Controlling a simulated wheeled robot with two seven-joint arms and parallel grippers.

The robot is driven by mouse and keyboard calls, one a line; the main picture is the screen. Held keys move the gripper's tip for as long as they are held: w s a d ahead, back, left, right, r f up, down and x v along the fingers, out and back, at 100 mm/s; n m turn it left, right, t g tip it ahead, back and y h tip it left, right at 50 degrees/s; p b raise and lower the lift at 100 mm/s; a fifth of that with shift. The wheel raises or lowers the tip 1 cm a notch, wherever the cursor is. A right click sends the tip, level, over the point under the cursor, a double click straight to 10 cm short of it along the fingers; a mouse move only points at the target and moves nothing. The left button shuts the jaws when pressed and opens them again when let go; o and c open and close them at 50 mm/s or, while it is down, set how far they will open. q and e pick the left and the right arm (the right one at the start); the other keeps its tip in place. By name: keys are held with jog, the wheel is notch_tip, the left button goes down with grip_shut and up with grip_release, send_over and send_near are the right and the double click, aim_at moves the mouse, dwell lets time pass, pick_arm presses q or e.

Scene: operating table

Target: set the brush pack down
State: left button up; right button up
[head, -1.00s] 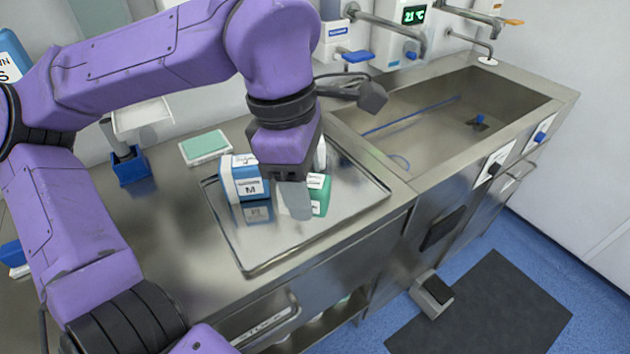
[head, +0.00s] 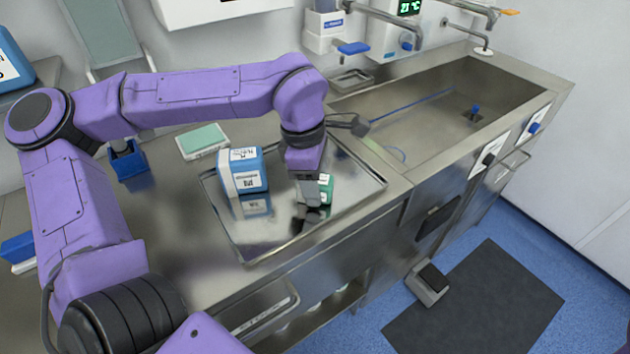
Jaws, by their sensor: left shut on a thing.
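My left gripper (head: 312,212) points down over the right part of the metal tray (head: 225,228). It is shut on a pack, taken to be the brush pack (head: 327,188), whose green and white side shows beside the fingers. The gripper hides much of it, and I cannot tell if its underside touches the tray. A blue and white box (head: 243,170) stands on the tray to the left, apart from the gripper. My right gripper is out of view.
A flat green-topped pack (head: 202,140) lies on the counter behind the tray. A blue holder (head: 129,162) stands further left. The sink (head: 425,125) is to the right. The tray's front left part is clear.

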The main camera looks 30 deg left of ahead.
pick_arm(q)
jog(key=shift+f, duration=0.1)
jog(key=o, duration=1)
jog(key=shift+f, duration=0.1)
jog(key=shift+o, duration=0.2)
notch_tip(320, 180, up, 12)
jog(key=a, duration=0.1)
jog(key=shift+s+a+r+p, duration=0.2)
jog(key=shift+s+a+p, duration=0.15)
jog(key=shift+p, duration=0.1)
